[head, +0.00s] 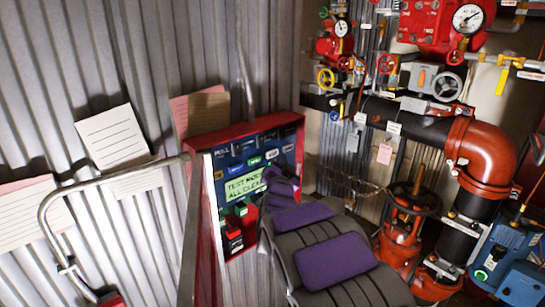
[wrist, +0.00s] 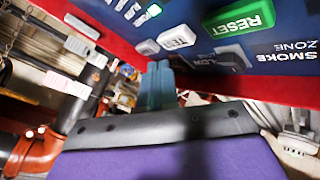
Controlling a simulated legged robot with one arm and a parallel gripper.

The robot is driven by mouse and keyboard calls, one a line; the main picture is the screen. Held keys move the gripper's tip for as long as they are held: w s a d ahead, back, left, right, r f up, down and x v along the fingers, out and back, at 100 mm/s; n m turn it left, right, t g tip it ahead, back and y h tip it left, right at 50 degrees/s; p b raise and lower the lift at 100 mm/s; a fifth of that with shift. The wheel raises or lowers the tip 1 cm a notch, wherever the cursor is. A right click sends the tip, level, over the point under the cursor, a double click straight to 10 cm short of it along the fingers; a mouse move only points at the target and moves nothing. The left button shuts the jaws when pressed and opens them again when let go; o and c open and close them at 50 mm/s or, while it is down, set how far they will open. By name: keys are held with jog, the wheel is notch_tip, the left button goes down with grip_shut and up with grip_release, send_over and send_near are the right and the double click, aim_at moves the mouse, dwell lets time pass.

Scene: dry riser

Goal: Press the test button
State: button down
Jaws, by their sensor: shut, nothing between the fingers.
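The control panel (head: 262,155) is a dark blue board in a red frame on the corrugated wall, left of centre in the head view. In the wrist view a white button (wrist: 177,37) has dark lettering that looks like TEST. A green RESET button (wrist: 245,20) is to its right. My gripper (wrist: 160,68) is shut and empty, its teal fingers pointing at the panel just below the white button. I cannot tell whether the tips touch the panel. In the head view my purple and grey arm hides the panel's lower right part and the fingertips.
A green display (head: 244,186) reads TEST MODE ALL CLEAR. An orange pipe elbow (head: 480,155), valves and gauges crowd the right. A bent metal rail (head: 110,178) runs on the left.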

jog(key=s+d+b, duration=0.2)
jog(key=s+d, duration=0.1)
dwell(0.4)
jog(key=shift+s+f, duration=0.1)
dwell(0.4)
jog(key=s+d+f+n+g, duration=0.2)
jog(key=s+f+g, duration=0.2)
jog(key=s, duration=0.3)
jog(key=s+d+f+n+g+y, duration=0.1)
jog(key=s+d+f+g, duration=0.25)
jog(key=s, duration=0.45)
jog(key=s+d+f+n+g, duration=0.2)
jog(key=s+f+g, duration=0.25)
jog(key=s, duration=0.25)
jog(key=s+d+f+g, duration=0.1)
jog(key=s+d+g, duration=0.1)
jog(key=s, duration=0.8)
jog(key=s+d+f+n+g, duration=0.1)
jog(key=s+g, duration=0.3)
jog(key=s, duration=0.7)
jog(key=s+d+f+n+g+h, duration=0.1)
jog(key=s+d+f+g, duration=0.1)
jog(key=s, duration=0.9)
jog(key=shift+s+d+f+g, duration=0.15)
jog(key=shift+d+f+g, duration=0.25)
jog(key=shift+d+g, duration=0.4)
